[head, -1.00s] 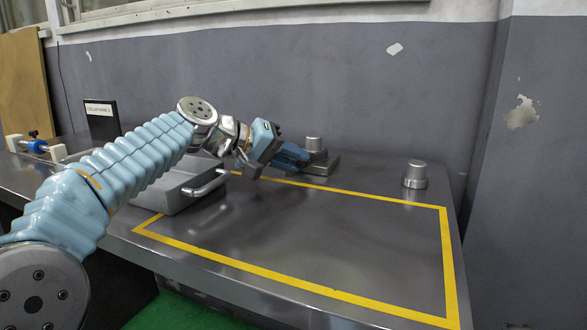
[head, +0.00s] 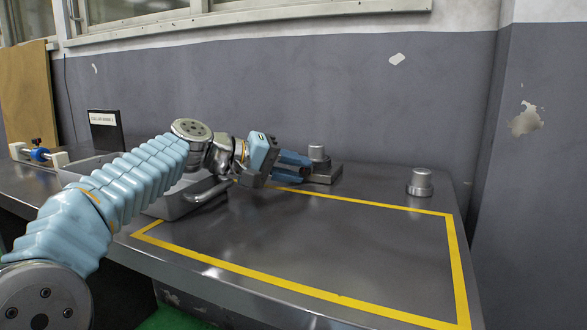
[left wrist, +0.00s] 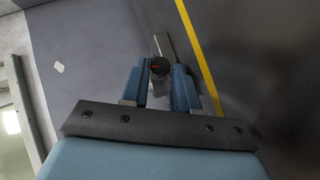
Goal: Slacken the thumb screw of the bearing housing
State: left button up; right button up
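A low grey metal block (head: 325,173) stands at the back of the bench with a short round metal knob (head: 317,152) on it; I take these for the bearing housing and its thumb screw. In the left wrist view the knob's round dark top (left wrist: 160,66) carries a short red mark. My left gripper (head: 309,166) reaches in from the left at the knob. Its blue fingers (left wrist: 162,78) are apart, one on each side of the knob. I cannot tell whether they touch it. My right gripper is not in view.
A grey tray (head: 168,208) with a handle sits under my left forearm. Another metal knob (head: 420,183) stands at the back right. A blue collar (head: 40,154) between white blocks and a dark sign (head: 106,132) are at the left. The yellow-outlined bench area (head: 330,235) is clear.

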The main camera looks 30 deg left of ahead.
pick_arm(q)
jog(key=shift+o, duration=1.4)
